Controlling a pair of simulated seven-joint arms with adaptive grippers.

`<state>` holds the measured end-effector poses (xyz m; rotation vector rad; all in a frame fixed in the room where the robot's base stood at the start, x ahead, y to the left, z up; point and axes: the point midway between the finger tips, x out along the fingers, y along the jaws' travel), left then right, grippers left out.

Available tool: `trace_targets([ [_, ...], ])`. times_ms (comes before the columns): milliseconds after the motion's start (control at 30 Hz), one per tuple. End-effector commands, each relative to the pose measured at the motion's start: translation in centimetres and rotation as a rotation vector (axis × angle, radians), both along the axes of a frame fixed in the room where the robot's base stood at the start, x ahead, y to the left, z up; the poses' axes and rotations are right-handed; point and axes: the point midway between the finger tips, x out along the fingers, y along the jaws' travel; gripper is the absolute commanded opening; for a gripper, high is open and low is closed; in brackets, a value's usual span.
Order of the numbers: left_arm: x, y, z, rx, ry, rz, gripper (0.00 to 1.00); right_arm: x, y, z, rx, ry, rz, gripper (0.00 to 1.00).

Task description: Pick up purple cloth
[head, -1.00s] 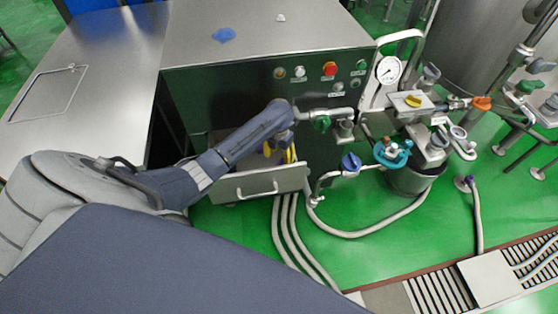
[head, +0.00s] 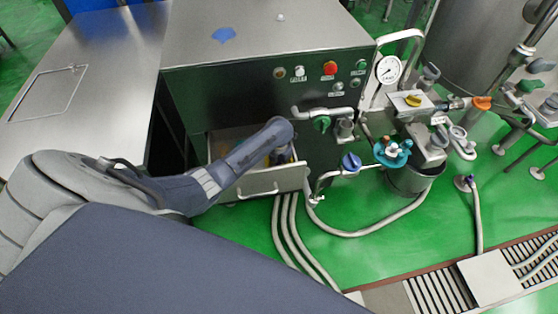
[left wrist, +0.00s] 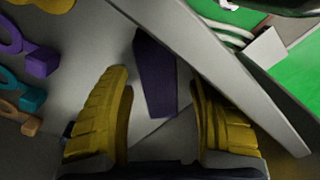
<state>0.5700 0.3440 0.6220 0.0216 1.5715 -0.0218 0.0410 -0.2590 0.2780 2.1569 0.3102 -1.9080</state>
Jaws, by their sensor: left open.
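The purple cloth (left wrist: 155,72) is a dark, narrow piece in the open drawer (head: 262,183). In the left wrist view it lies on the grey drawer floor near the drawer's wall. My left gripper (left wrist: 158,84) is open, its two yellow fingers apart, with the near part of the cloth showing between and just beyond the fingertips. I cannot tell whether the fingers touch it. In the head view my left arm reaches down into the drawer and hides the cloth and most of the gripper. My right gripper is not in view.
Purple (left wrist: 40,62), teal (left wrist: 31,101) and orange (left wrist: 29,126) looped items lie at the left in the wrist view. The drawer wall (left wrist: 215,55) runs close by on the right. Pipes and valves stand right of the drawer.

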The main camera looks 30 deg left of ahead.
Motion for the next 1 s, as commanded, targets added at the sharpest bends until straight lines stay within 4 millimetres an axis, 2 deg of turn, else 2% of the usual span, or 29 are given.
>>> trace_targets([
  [200, 0.01, 0.02, 0.00, 0.000, 0.000, 0.000, 0.62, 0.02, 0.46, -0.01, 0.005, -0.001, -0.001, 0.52],
  [667, 0.02, 0.03, 0.03, 0.000, -0.001, 0.001, 0.08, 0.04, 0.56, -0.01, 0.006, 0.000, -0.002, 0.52],
  [767, 0.02, 0.03, 0.02, 0.000, -0.001, 0.001, 0.07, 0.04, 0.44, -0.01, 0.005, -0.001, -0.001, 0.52],
  [800, 0.03, 0.03, 0.03, 0.000, -0.001, 0.001, 0.03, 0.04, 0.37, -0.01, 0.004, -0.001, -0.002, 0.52],
  [1000, 0.02, 0.03, 0.05, 0.000, -0.001, 0.001, 0.03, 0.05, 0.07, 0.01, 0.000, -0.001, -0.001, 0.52],
])
